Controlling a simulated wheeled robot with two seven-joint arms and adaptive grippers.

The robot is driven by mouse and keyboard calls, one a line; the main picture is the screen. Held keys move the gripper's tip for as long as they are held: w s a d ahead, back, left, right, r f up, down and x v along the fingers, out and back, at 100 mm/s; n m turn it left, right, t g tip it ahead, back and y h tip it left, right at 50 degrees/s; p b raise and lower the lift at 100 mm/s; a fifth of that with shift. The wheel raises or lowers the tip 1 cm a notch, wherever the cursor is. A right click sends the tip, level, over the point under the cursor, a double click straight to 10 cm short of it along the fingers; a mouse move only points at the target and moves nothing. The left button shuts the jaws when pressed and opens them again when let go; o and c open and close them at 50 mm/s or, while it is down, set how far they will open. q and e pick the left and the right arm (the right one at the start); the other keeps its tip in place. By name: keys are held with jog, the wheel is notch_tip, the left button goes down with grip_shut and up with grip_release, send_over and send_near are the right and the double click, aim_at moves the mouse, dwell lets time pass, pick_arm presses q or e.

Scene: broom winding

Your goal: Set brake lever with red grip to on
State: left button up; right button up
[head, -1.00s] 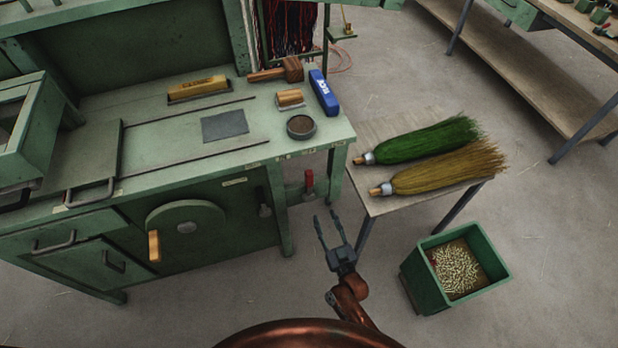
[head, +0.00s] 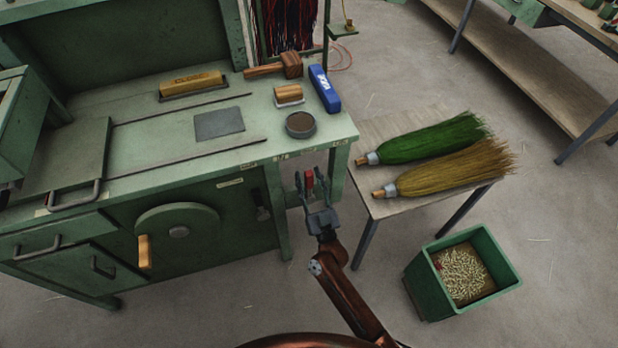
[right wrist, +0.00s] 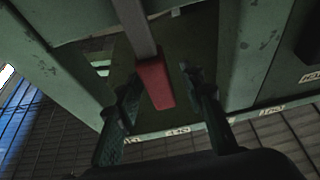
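The brake lever's red grip (head: 309,179) shows in the head view beside the green bench's right front leg. My right gripper (head: 311,183) is open, with one finger on each side of the red grip. In the right wrist view, the red grip (right wrist: 155,84) on its grey lever bar (right wrist: 133,28) lies between the two open fingers (right wrist: 160,92). Gaps show on both sides, wider on the right, so the fingers do not appear closed on it. My left gripper is not in view.
The green bench (head: 85,205) with a handwheel (head: 178,232) stands left of the gripper. A small table (head: 376,205) holding a green broom (head: 430,139) and a yellow broom (head: 450,168) is close on the right. A green bin (head: 425,290) stands on the floor, lower right.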

jog(key=shift+c, duration=0.7)
grip_shut()
